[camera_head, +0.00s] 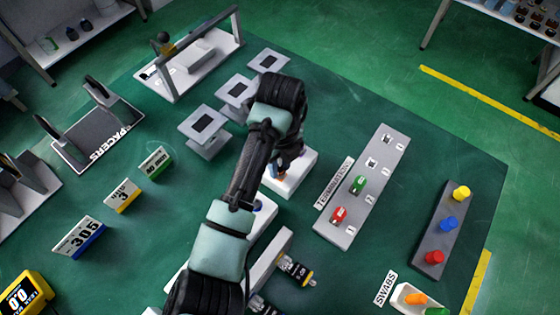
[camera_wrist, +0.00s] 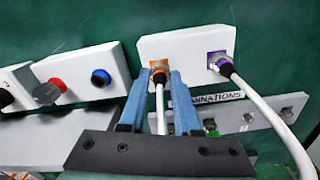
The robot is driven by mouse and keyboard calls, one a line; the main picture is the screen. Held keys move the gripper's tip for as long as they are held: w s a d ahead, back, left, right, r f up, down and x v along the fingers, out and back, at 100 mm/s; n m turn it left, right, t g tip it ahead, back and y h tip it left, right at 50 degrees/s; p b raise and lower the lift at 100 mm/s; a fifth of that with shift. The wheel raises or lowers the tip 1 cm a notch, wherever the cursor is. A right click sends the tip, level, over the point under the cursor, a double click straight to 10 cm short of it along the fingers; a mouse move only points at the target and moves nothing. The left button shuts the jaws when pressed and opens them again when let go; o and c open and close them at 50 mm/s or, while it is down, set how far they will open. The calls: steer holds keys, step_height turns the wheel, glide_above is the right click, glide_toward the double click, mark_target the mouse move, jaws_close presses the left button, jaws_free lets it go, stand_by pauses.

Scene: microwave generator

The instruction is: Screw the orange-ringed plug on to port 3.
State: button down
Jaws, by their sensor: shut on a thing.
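The orange-ringed plug (camera_wrist: 158,66) is at the face of a white panel (camera_wrist: 190,43) in the wrist view. A white cable runs from it back between the fingers. My gripper (camera_wrist: 159,76) has its two blue fingers closed on either side of this plug. The plug's front is against or very near the panel; I cannot tell whether it is threaded on. A purple-ringed plug (camera_wrist: 218,58) with its own white cable sits on the same panel to the right. No port number is readable there. In the head view my arm hides the plug and most of the white panel (camera_head: 300,176).
Left of the panel, a white block (camera_wrist: 112,64) carries blue and red round parts. A terminations strip (camera_head: 340,225) with red and green caps lies right of my arm. A dark strip (camera_head: 440,225) with coloured caps stands farther right. Grey stands (camera_head: 205,125) are at the back left.

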steer(key=n+p, duration=0.3)
steer(key=n, duration=0.1)
steer(key=shift+r, duration=0.25)
steer(key=n+p, duration=0.3)
steer(key=n, duration=0.1)
steer(key=shift+n, duration=0.3)
steer(key=n+p, duration=0.2)
steer(key=n, duration=0.2)
steer(key=shift+f+n+p, duration=0.1)
steer(key=shift+n+p, duration=0.2)
steer(key=shift+p, duration=0.1)
steer(key=n+p, duration=0.1)
steer(key=n, duration=0.2)
steer(key=shift+n, duration=0.3)
steer(key=n+p, duration=0.2)
steer(key=n, duration=0.4)
steer(key=n+p, duration=0.1)
steer(key=n, duration=0.4)
steer(key=shift+f+n, duration=0.1)
steer(key=shift+n, duration=0.3)
steer(key=c, duration=0.6)
jaws_free()
